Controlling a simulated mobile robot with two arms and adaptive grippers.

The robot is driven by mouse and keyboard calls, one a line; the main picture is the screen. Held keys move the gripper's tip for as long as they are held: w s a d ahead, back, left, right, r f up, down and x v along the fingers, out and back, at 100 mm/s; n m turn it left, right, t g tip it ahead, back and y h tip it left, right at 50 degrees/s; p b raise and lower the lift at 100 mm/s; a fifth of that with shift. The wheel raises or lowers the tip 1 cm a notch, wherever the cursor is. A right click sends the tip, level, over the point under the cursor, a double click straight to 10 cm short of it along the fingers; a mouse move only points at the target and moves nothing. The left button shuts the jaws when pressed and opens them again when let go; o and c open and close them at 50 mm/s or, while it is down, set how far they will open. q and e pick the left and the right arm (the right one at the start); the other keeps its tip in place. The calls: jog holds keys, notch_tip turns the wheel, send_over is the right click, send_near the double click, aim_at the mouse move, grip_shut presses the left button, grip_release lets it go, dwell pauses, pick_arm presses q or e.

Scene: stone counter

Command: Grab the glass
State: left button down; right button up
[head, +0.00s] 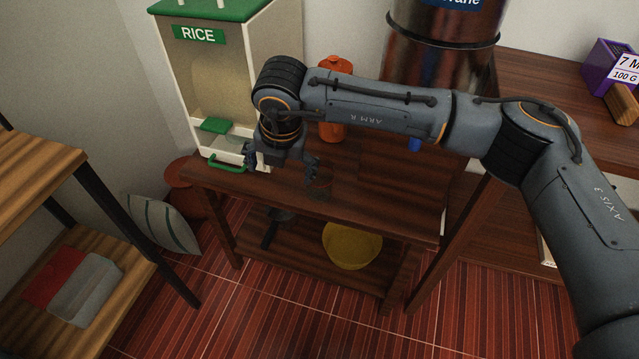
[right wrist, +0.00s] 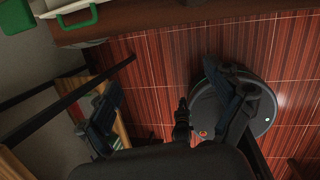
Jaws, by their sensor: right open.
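A faint, see-through shape that looks like the glass (head: 320,187) stands on the dark wooden table (head: 385,212) in the head view, near its front edge. My right gripper (head: 280,164) is above the table's left part, just left of the glass, with its fingers spread apart and nothing visible between them. One finger is close to the glass; I cannot tell whether they touch. In the right wrist view the open right gripper (right wrist: 165,105) shows over the floor and the table edge, and I cannot make out the glass there. My left gripper does not show.
A rice dispenser (head: 245,70) with a green tray handle stands behind the gripper. An orange bottle (head: 335,128) and a large metal container (head: 440,60) stand at the back. A yellow bowl (head: 352,246) sits on the lower shelf. A wooden shelf (head: 40,165) is at left.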

jog(key=w+d+r+m+t+h, duration=0.1)
jog(key=w+d+r+t+h, duration=0.1)
jog(key=w+d+h, duration=0.3)
jog(key=y, duration=0.2)
send_near(320, 170)
jog(key=s, duration=0.1)
jog(key=shift+s+x, duration=0.2)
jog(key=shift+x, duration=1.4)
jog(key=shift+s+x, duration=0.15)
jog(key=shift+x, duration=1.45)
jog(key=shift+d+f, duration=0.1)
jog(key=shift+d, duration=0.1)
jog(key=c, duration=1.3)
jog(key=shift+c, duration=0.8)
